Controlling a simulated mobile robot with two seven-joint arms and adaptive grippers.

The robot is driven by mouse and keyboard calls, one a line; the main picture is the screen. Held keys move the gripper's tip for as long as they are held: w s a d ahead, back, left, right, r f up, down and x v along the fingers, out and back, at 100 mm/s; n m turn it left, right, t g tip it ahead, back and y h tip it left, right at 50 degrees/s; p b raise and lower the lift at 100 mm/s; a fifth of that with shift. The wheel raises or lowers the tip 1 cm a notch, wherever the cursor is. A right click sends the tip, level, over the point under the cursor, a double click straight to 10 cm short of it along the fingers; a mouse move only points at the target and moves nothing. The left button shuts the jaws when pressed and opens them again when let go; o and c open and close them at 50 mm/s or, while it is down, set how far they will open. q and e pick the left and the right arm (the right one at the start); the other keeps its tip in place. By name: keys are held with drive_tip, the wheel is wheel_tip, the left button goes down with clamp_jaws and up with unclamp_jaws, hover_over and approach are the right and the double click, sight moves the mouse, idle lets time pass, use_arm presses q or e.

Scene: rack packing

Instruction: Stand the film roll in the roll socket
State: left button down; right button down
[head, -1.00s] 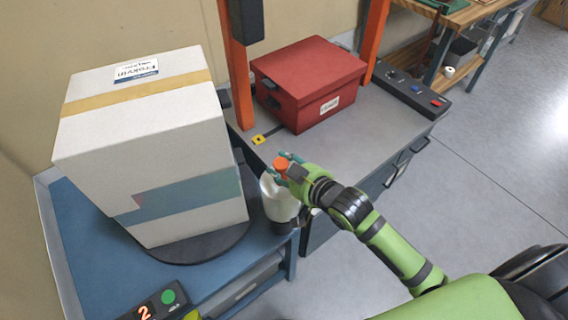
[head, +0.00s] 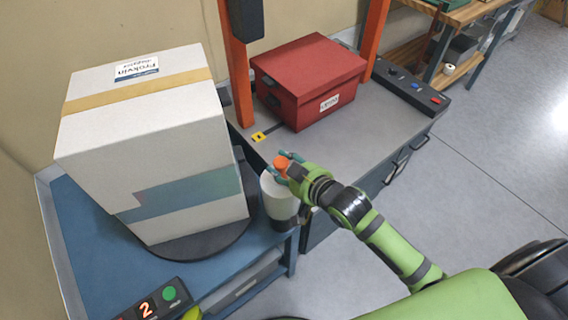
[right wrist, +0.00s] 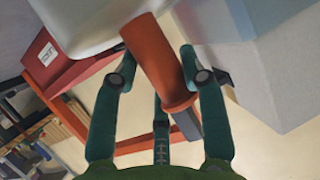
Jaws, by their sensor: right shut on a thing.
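The film roll (head: 277,190) is white with an orange core. It stands about upright at the right edge of the blue table in the head view. My right gripper (head: 283,168) is shut on the orange core end at its top. In the right wrist view the orange core (right wrist: 158,62) is between the teal fingers, with the white film beyond. A dark round part, apparently the roll socket (head: 286,223), shows directly below the white film. I cannot tell whether the roll's lower end is seated in it. My left gripper is not in view.
A large white taped box (head: 145,160) stands on a dark round turntable (head: 215,238) left of the roll, close by. A red lidded box (head: 310,80) sits on the grey bench behind, between orange posts (head: 236,75). A button panel (head: 158,303) is at the front.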

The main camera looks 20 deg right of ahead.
sight(287, 176)
drive_tip(key=shift+f+b, duration=0.5)
drive_tip(key=shift+f, duration=0.8)
drive_tip(key=shift+f+b, duration=0.3)
drive_tip(key=shift+f, duration=0.05)
